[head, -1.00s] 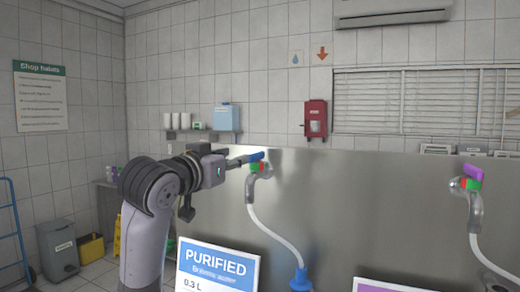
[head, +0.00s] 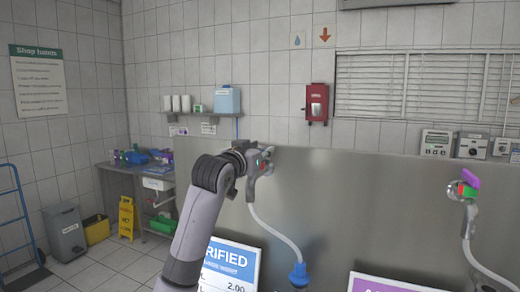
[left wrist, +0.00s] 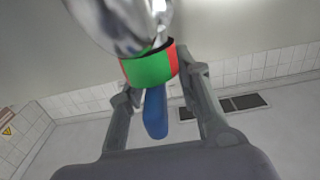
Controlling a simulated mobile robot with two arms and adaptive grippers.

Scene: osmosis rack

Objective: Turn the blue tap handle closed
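The left tap (head: 267,170) is on the steel panel, with a clear hose running down from it. Its blue handle (left wrist: 155,113) shows in the left wrist view, below a green and red ring (left wrist: 148,68). In the head view the handle is hidden by my arm and gripper. My left gripper (head: 258,160) is at the tap; in the left wrist view its two fingers (left wrist: 160,90) stand apart, one on each side of the blue handle. I cannot tell whether either finger touches it. My right gripper is not in view.
A second tap with a purple handle (head: 470,178) stands at the right of the steel panel (head: 370,200). The clear hose (head: 277,238) ends at a blue fitting (head: 299,275). A blue and white sign (head: 231,262) stands below the left tap, partly behind my arm.

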